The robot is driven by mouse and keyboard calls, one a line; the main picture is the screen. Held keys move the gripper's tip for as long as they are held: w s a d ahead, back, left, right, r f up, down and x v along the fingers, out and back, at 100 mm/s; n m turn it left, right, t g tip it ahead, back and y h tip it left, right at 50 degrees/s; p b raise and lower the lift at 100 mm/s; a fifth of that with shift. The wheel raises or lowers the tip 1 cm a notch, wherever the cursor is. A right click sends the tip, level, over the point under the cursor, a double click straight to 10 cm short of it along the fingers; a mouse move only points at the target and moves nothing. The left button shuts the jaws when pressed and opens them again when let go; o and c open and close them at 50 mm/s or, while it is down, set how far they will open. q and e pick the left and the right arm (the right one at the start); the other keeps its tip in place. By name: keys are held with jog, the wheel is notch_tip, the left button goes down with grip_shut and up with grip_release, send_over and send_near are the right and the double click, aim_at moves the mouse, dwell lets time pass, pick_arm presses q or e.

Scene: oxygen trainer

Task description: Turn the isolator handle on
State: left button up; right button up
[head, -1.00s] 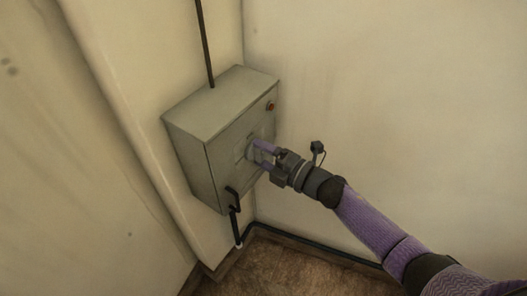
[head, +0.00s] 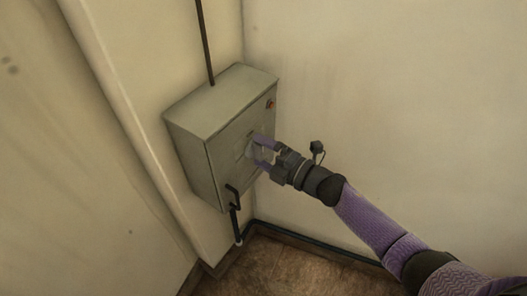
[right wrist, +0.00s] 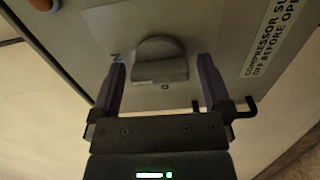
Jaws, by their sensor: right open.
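The isolator handle (right wrist: 160,58) is a grey rounded knob on the front of a grey wall box (head: 208,110). In the right wrist view it lies between my two purple fingers, with a gap on each side. Small marks, hard to read, sit beside and below it. My right gripper (head: 265,155) is open at the box front in the head view; it also shows in the right wrist view (right wrist: 161,78). The fingers partly cover the handle in the head view. My left gripper is not in view.
A small orange lamp (head: 270,103) sits high on the box front. A black bent lever (head: 233,195) sticks out at the lower front corner. A printed label (right wrist: 274,38) lies beside the handle. Dark conduit (head: 205,40) runs above the box; walls stand close on both sides.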

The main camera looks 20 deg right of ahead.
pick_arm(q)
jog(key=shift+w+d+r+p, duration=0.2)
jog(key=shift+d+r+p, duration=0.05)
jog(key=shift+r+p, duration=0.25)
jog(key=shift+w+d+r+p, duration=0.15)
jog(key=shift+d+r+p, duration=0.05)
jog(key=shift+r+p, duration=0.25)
pick_arm(e)
jog(key=v, duration=1)
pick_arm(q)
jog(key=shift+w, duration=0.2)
